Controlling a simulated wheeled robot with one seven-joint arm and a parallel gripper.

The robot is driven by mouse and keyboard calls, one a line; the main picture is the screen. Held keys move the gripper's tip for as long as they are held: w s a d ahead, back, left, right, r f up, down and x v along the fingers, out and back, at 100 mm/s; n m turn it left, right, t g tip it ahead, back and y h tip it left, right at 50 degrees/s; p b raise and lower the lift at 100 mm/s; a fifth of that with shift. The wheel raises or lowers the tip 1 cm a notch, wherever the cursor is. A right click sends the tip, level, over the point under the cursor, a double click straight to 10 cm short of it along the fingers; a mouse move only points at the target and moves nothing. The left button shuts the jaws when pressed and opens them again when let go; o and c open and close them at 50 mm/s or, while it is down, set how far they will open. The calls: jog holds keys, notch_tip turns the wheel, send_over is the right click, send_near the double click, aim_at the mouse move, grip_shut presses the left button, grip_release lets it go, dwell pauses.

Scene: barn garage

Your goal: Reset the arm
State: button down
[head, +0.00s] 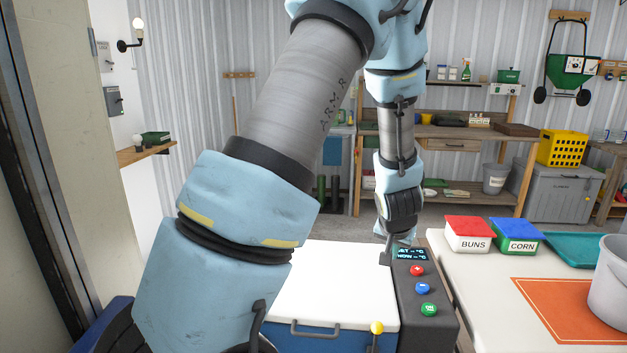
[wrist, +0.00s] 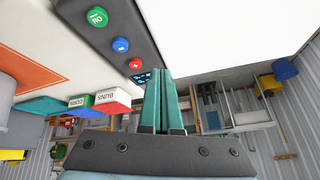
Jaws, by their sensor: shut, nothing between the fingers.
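My arm reaches forward across the head view and bends down at its far end. My gripper (wrist: 160,78) is shut and empty, its two teal fingers pressed together in the wrist view. In the head view it hangs at the far end of the dark control panel (head: 438,325), near the small display (head: 411,254). The panel carries a red button (head: 417,270), a blue button (head: 422,288) and a green button (head: 429,309). I cannot tell whether the fingertips touch the panel.
A white-lidded blue chest (head: 325,285) stands left of the panel. On the right, a white table holds a red-lidded BUNS box (head: 467,236), a blue-lidded CORN box (head: 515,238), a teal tray (head: 572,249), an orange mat (head: 572,310) and a grey pot (head: 608,285). A workbench (head: 455,131) stands behind.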

jog(key=s+a+r+n+g, duration=0.1)
jog(key=s+a, duration=0.3)
jog(key=a, duration=0.4)
jog(key=s+a+r+n+g+y, duration=0.1)
jog(key=s+a+r, duration=0.3)
jog(key=a, duration=0.5)
jog(key=s+a+r+n+g, duration=0.2)
jog(key=s+a, duration=0.3)
jog(key=a, duration=0.3)
jog(key=shift+a+r+n+y, duration=0.3)
jog(key=shift+n+y, duration=0.1)
jog(key=shift+n, duration=0.1)
